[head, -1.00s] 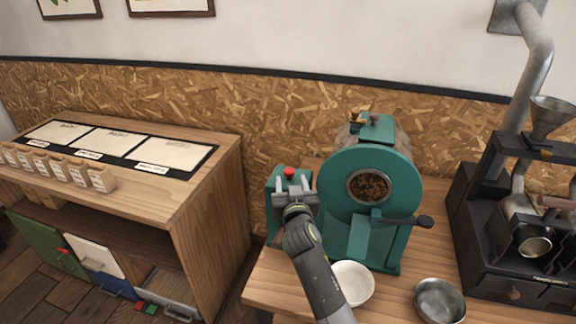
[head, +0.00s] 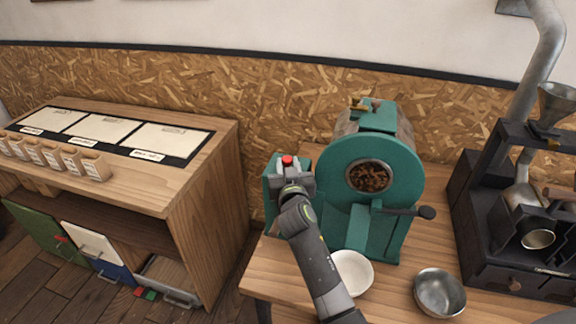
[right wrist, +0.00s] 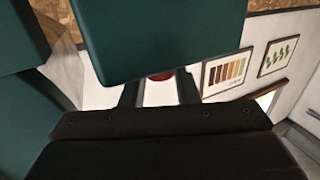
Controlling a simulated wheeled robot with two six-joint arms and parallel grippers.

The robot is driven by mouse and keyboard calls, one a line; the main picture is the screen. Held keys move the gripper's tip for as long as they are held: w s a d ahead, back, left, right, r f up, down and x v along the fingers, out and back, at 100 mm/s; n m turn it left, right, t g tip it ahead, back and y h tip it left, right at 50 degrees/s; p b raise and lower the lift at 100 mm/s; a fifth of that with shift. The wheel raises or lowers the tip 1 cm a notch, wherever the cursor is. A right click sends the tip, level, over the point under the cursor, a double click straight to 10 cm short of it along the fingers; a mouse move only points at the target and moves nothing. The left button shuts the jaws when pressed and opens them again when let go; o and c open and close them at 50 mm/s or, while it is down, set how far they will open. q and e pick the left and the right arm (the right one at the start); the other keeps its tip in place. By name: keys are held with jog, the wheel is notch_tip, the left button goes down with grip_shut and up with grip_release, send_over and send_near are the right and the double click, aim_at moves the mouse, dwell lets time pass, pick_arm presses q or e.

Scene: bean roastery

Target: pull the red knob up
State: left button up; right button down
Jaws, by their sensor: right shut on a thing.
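The red knob (head: 287,160) sits at the top of the small green box beside the drum roaster. My right gripper (head: 288,167) is shut on the red knob, coming from the front. In the right wrist view the red knob (right wrist: 160,76) shows only in part between the two dark fingers, and a green block hides the rest. The knob's stem is hidden. My left gripper is in no view.
The green roaster (head: 385,185) stands close to the right of my gripper, with a dark-handled lever (head: 425,212). A white bowl (head: 353,273) and a metal bowl (head: 440,292) stand in front. A wooden cabinet (head: 205,220) is at left.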

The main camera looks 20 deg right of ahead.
jog(key=shift+r+p, duration=0.7)
jog(key=shift+r, duration=0.75)
jog(key=c, duration=1.1)
grip_release()
jog(key=shift+f, duration=0.1)
